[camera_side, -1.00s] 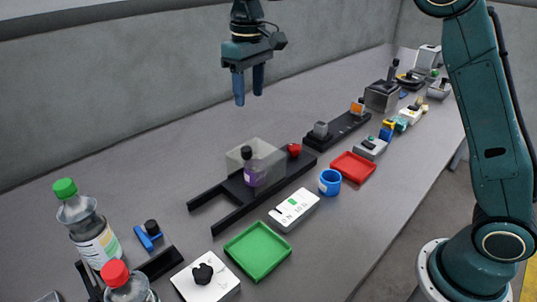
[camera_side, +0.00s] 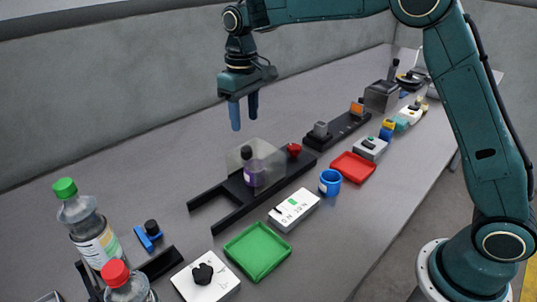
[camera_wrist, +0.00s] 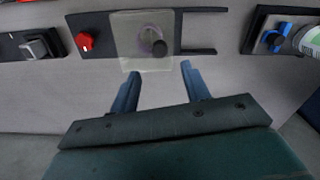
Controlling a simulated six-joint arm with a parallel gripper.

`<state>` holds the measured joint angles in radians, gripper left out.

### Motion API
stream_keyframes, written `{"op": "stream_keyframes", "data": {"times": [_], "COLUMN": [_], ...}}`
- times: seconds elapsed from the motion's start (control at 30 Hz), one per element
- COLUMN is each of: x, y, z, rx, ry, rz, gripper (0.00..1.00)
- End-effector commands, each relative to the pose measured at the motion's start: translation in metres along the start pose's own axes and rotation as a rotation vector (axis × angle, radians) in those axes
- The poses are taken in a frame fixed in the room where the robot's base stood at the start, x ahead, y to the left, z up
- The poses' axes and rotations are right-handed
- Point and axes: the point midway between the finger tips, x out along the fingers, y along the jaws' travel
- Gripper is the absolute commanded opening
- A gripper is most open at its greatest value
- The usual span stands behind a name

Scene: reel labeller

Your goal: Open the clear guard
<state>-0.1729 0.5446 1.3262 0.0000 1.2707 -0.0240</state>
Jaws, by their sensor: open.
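A red knob (camera_side: 294,150) sits by the guard on the base. A white device (camera_side: 294,210), a blue cup (camera_side: 330,182), a green tray (camera_side: 289,249) and a red tray (camera_side: 372,170) lie in front. Bottles stand at the near left. The table behind the base is clear.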

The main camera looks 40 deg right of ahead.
Motion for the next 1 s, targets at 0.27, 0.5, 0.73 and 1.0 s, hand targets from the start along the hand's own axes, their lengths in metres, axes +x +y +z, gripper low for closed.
{"op": "stream_keyframes", "data": {"times": [0.27, 0.5, 0.73, 1.0], "x": [0.044, 0.073, 0.085, 0.086], "y": [0.000, 0.000, 0.000, 0.000], "z": [0.001, 0.001, 0.000, 0.000], "rx": [0.000, 0.000, 0.000, 0.000], "ry": [-0.004, -0.002, -0.001, 0.000], "rz": [0.000, 0.000, 0.000, 0.000], "gripper": [0.47, 0.47, 0.47, 0.47]}}
